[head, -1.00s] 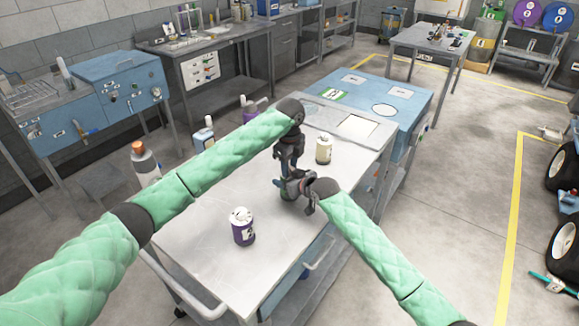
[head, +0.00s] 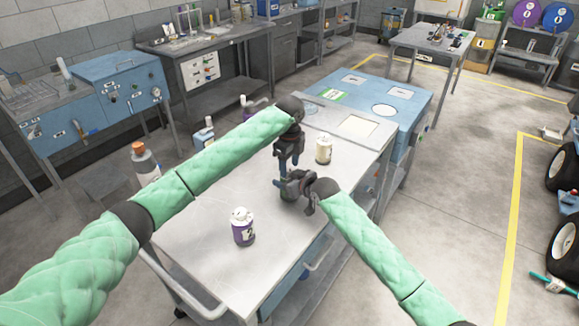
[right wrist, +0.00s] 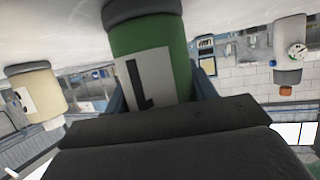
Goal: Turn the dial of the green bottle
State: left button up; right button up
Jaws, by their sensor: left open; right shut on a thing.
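The green bottle (right wrist: 150,65) fills the middle of the right wrist view, with a white label bearing a black mark. In the head view only a small dark green part (head: 288,194) shows under my grippers. My right gripper (head: 289,186) is shut on the bottle's body, its fingers on either side. My left gripper (head: 286,170) points down from above, open, over the bottle's top. The dial is hidden in both views, so I cannot tell whether the left fingers touch it.
On the metal cart top (head: 200,260) a purple bottle (head: 243,228) stands nearer to me and a cream bottle (head: 324,150) stands behind, to the right of my left gripper. The cart top between them and its edges is clear. A blue cabinet (head: 405,95) adjoins the far end.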

pick_arm(q)
notch_tip(320, 180, up, 11)
dwell(0.4)
notch_tip(320, 180, up, 6)
jog(key=w+a+f+t+y, duration=0.1)
jog(key=w+a, duration=0.1)
jog(key=m+g+h, duration=0.1)
jog(key=m, duration=0.5)
send_over(289, 168)
jog(key=shift+f, duration=2.4)
notch_tip(289, 168, down, 12)
jog(key=shift+s+r, duration=0.1)
jog(key=shift+d, duration=0.1)
jog(key=c, duration=1)
